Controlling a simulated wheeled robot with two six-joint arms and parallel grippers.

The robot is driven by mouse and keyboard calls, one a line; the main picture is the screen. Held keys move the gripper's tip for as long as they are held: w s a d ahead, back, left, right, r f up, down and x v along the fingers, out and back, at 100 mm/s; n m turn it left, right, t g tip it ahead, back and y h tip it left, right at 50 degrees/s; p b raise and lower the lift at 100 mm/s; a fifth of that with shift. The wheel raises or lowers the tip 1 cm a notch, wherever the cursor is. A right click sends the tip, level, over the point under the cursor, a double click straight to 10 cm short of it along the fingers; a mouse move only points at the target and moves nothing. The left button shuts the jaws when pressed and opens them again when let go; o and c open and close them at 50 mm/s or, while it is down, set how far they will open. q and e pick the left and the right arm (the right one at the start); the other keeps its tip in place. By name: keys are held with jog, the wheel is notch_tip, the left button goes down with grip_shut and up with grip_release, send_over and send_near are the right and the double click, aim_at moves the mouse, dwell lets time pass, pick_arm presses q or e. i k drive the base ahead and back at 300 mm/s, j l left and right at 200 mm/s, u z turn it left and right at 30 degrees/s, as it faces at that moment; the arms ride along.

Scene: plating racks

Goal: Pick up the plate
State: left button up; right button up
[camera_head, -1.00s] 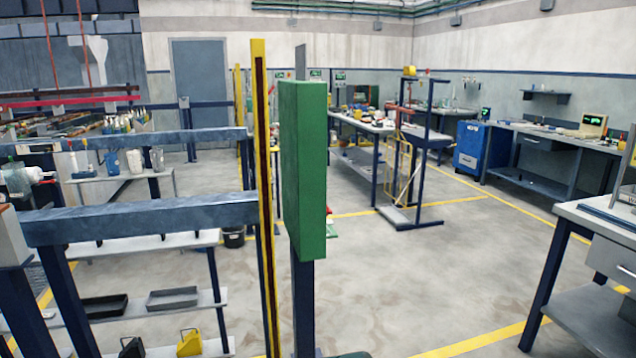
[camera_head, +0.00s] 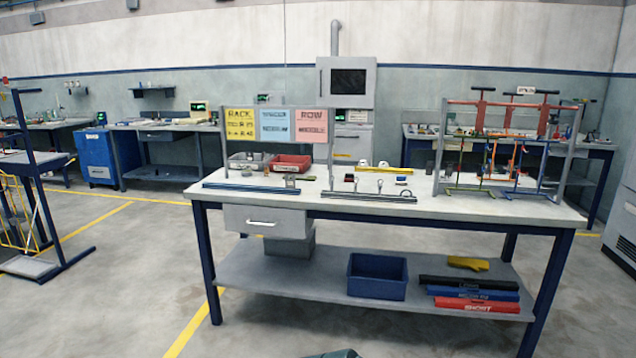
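I cannot pick out a plate for certain in the head view. A workbench (camera_head: 440,207) with a light top and dark blue legs stands in front of me. Small parts lie on it, too small to name. A rack frame (camera_head: 442,140) with coloured hanging hooks stands on the right end. Neither of my grippers is in view.
A red bin (camera_head: 290,161) and three coloured signs (camera_head: 275,127) are at the bench's back left. The lower shelf (camera_head: 290,271) holds a blue crate (camera_head: 377,287) and several labelled bars (camera_head: 476,304). Open floor (camera_head: 120,290) lies to the left; a wheeled rack (camera_head: 45,215) stands at the far left.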

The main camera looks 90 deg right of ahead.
aim_at(289, 184)
jog(key=i+l+z, duration=0.15)
jog(key=z, duration=0.3)
jog(key=i+l+z, duration=0.2)
jog(key=z, duration=0.2)
jog(key=i+l+z, duration=0.15)
jog(key=z, duration=0.3)
jog(key=i+z, duration=0.25)
jog(key=z, duration=0.15)
jog(key=i+z, duration=0.2)
jog(key=z, duration=0.25)
